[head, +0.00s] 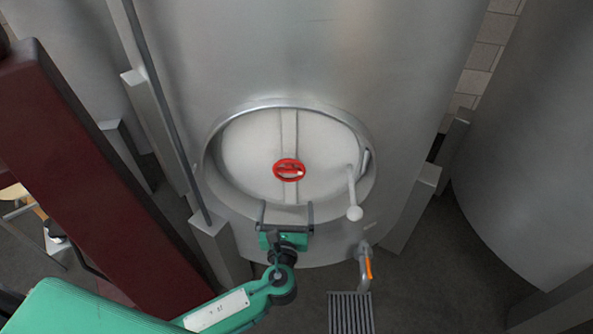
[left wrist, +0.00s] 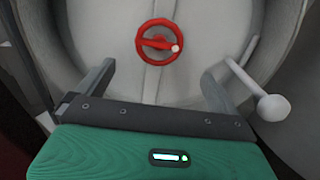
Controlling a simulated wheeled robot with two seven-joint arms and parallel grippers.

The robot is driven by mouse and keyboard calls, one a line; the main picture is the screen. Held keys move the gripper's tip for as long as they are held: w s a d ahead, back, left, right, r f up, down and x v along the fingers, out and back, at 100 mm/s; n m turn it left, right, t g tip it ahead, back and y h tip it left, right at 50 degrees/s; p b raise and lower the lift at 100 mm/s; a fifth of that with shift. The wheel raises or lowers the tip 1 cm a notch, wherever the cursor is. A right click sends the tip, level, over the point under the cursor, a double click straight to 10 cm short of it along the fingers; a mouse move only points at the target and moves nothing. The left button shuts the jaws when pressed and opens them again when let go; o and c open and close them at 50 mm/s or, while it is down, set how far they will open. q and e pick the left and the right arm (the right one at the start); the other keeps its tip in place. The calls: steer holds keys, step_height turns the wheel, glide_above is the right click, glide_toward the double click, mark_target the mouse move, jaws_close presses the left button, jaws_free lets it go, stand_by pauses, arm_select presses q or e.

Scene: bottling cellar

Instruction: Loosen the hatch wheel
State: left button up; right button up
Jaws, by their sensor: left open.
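The red hatch wheel (head: 289,170) sits at the middle of a round pale hatch (head: 245,155) on a steel tank. It has a crossbar and a small pale knob on its right side. In the left wrist view the wheel (left wrist: 159,42) lies ahead of the fingers, a little above the gap between them. My left gripper (head: 286,207) is open and empty, below the wheel and apart from it, in front of the hatch's lower rim. Its two fingers (left wrist: 158,82) are spread wide in the left wrist view. My right gripper is not in view.
A pale lever with a ball end (head: 354,212) sticks out at the hatch's right; it is also right of my fingers (left wrist: 274,107). A pipe with an orange handle (head: 368,268) and a grate (head: 350,312) are below. A dark red beam (head: 85,185) stands left.

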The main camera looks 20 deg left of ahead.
arm_select(q)
steer(key=p, duration=0.1)
glide_toward(289, 172)
steer(key=w, duration=0.1)
steer(key=p+x, duration=0.2)
steer(key=x, duration=0.6)
steer(key=shift+r, duration=0.1)
steer(key=shift+w+a, duration=0.25)
steer(key=shift+w, duration=0.4)
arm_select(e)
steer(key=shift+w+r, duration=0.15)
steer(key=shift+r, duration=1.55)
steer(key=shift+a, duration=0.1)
arm_select(q)
steer(key=c, duration=1)
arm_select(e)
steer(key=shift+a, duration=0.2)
